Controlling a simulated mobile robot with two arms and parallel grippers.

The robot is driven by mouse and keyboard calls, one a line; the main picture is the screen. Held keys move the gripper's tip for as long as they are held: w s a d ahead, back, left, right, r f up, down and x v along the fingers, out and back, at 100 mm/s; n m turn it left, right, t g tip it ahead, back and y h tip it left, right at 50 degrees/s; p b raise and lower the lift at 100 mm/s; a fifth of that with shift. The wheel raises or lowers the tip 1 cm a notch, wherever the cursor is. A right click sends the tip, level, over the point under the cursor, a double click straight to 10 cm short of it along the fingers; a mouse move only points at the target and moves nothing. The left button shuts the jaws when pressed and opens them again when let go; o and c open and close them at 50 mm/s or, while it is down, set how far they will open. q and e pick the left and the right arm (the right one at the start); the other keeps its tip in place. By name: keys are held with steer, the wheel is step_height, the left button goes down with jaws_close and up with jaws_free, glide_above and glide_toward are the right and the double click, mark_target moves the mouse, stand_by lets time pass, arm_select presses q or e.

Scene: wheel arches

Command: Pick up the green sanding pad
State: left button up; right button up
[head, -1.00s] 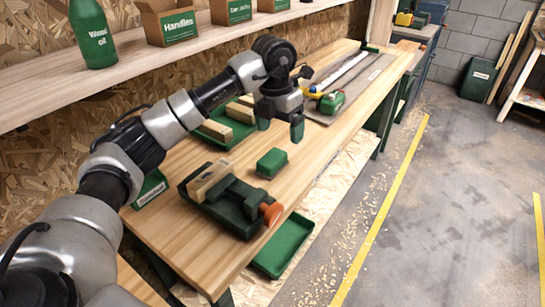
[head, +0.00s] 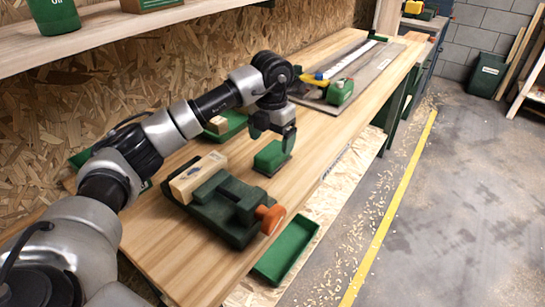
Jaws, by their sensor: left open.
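The green sanding pad (head: 271,157) is a small green block lying on the wooden workbench (head: 205,262), beyond the vise. My left gripper (head: 272,136) points down just above and behind the pad in the picture. My right gripper is not in view.
A dark green vise (head: 225,205) with an orange handle end holds a wooden block (head: 198,177) nearby. A green tray (head: 228,125) with wood pieces lies behind my arm. A green bin (head: 287,248) sits below the bench edge.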

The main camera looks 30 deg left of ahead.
mark_target(270, 152)
arm_select(q)
steer(key=shift+a+f+p, duration=0.15)
steer(key=shift+f, duration=1.4)
steer(key=shift+a+f+p, duration=0.1)
steer(key=shift+f+p, duration=0.05)
steer(key=shift+f, duration=1.4)
steer(key=c, duration=1.2)
steer(key=shift+o, duration=0.2)
steer(key=shift+r, duration=0.5)
steer(key=r, duration=0.2)
steer(key=d+r, duration=0.1)
steer(key=r, duration=0.1)
steer(key=shift+d+b, duration=0.2)
steer(key=shift+b, duration=0.1)
steer(key=d+r, duration=0.6)
steer(key=d, duration=0.4)
steer(key=shift+s+d+b, duration=0.15)
steer(key=shift+d+b, duration=0.05)
steer(key=shift+b, duration=0.2)
steer(key=o, duration=0.5)
steer(key=shift+c, duration=1.3)
